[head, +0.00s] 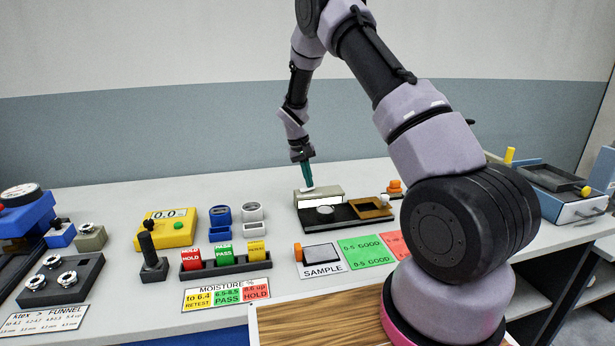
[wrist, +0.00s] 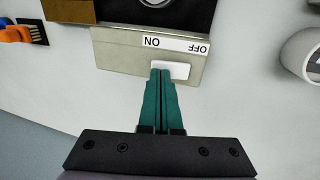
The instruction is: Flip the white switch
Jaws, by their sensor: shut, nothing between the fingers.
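The white switch (wrist: 178,70) is a small white rocker on top of a beige-grey box (wrist: 118,52). In the head view, my gripper (head: 309,186) points down at the box (head: 327,192) at the back of the black device. The switch there is small and mostly hidden by the fingertips.
The black device (head: 350,216) carries a brown-framed square. To the left stand blue and white holders (head: 252,212), a yellow meter (head: 166,229) and a rack of coloured blocks (head: 224,265). A sample pad (head: 322,252) and green card (head: 366,251) lie in front. Bare tabletop surrounds the box's back.

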